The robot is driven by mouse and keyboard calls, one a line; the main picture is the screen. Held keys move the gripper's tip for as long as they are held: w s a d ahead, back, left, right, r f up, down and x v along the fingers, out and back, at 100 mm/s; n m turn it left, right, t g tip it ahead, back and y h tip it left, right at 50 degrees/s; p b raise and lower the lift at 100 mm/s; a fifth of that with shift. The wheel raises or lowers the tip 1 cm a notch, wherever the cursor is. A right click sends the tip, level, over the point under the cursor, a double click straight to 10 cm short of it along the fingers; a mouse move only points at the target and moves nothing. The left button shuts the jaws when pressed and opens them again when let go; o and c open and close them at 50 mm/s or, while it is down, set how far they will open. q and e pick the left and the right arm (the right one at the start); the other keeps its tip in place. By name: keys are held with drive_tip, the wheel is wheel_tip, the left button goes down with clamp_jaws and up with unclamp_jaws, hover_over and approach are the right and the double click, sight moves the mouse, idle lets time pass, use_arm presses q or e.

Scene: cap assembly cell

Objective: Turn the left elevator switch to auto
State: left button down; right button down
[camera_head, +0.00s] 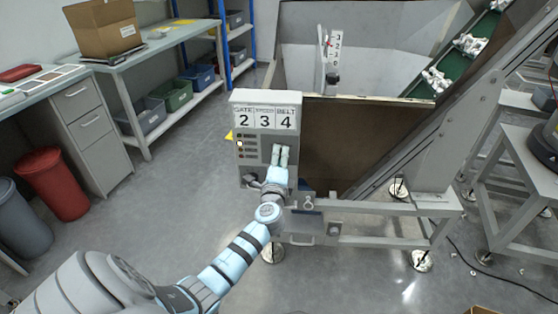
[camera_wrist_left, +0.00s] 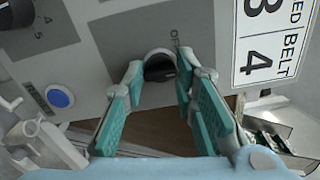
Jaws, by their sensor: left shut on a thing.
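The grey control box (camera_head: 240,126) stands at the front left corner of the elevator hopper, with a sign reading GATE 2, SPEED 3, BELT 4. My left gripper (camera_head: 281,150) is at the lower right of the box's face and hides that part of it. In the left wrist view, my left gripper (camera_wrist_left: 162,82) has its two teal-padded fingers on either side of a dark rotary switch (camera_wrist_left: 160,68) with a pale ring and is shut on it. Lettering like "OFF" shows beside it; the AUTO mark cannot be made out. My right gripper is not in view.
A blue button (camera_wrist_left: 60,98) and a black numbered knob (camera_wrist_left: 15,14) sit on the same panel. The hopper (camera_head: 325,145) and green inclined conveyor (camera_head: 455,62) are behind and right. A workbench (camera_head: 160,48) and red bin (camera_head: 52,182) stand left. Floor between is clear.

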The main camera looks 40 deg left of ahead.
use_arm(q)
drive_tip(key=shift+r, duration=0.1)
idle(0.3)
drive_tip(key=c, duration=1.3)
unclamp_jaws()
drive_tip(key=shift+d, duration=0.1)
drive_tip(key=v, duration=1.2)
